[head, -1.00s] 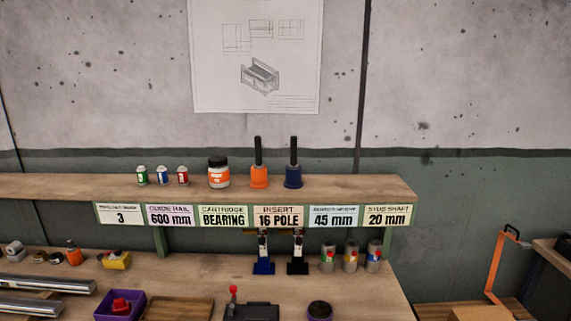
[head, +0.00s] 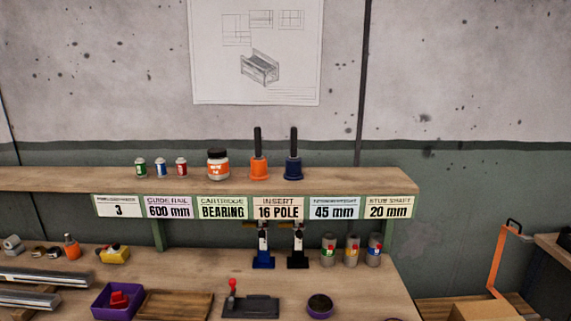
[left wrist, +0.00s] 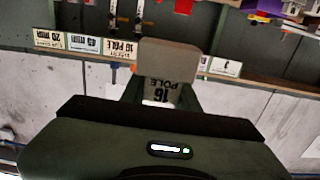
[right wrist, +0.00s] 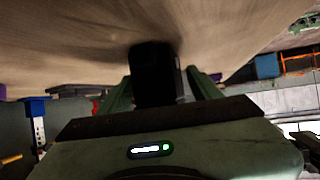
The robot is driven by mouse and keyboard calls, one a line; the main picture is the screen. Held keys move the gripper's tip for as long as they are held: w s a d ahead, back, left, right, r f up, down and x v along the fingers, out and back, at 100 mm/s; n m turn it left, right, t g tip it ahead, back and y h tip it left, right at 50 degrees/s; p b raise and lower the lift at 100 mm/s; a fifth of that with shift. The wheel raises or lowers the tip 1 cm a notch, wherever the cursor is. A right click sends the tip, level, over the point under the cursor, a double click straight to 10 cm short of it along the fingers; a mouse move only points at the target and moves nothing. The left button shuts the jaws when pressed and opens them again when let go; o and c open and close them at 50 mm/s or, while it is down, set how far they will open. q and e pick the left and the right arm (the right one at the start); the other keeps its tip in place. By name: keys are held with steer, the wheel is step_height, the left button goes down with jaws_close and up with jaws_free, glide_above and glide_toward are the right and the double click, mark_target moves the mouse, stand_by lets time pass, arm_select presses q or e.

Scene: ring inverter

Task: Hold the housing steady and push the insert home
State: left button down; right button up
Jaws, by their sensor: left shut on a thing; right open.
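Neither gripper shows in the head view.
The bench (head: 200,270) holds a purple bin (head: 118,300), a wooden tray (head: 175,304), a black fixture with a red lever (head: 250,306) and a round purple-rimmed dish (head: 320,305). A labelled shelf (head: 330,180) runs above. Several cans (head: 351,250) stand at right.

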steer(key=c, duration=1)
steer(key=shift+o, duration=0.2)
stand_by(0.6)
arm_select(q)
steer(key=w+d+m+h, duration=0.3)
steer(key=w+d+h, duration=0.2)
steer(key=w+d, duration=1.1)
steer(key=d, duration=0.4)
steer(key=shift+w+r+g, duration=0.3)
steer(key=shift+r+g, duration=0.05)
steer(key=shift+g, duration=0.05)
